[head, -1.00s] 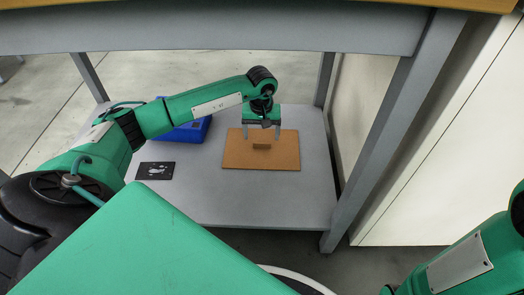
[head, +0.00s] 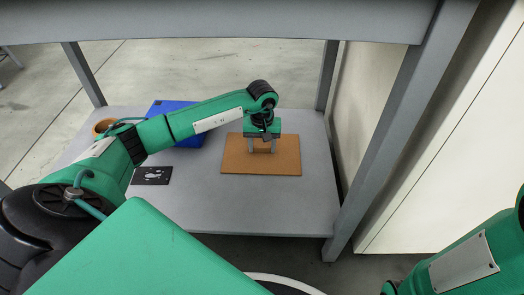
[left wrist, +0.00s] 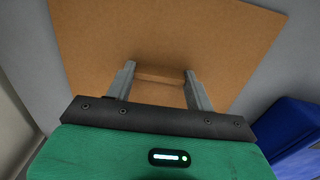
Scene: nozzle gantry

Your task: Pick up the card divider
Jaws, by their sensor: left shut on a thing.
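The card divider (head: 285,167) is a flat brown rectangular board with a small raised grip block on top. It lies flat on the grey lower shelf. My left gripper (head: 262,151) comes down over its middle, with its fingers shut on the grip block. In the left wrist view the block (left wrist: 160,80) shows between the two grey fingertips, and the board (left wrist: 240,40) spreads out beyond them. Part of the block is hidden by the gripper. My right gripper is out of view; only part of the right arm shows at the lower right.
A blue bin (head: 172,107) stands behind my left forearm, also in the left wrist view (left wrist: 295,125). A brown round thing (head: 103,127) is partly hidden beside it. A black card with a white figure (head: 152,175) lies on the shelf (head: 240,210). Grey table legs (head: 405,125) flank the shelf.

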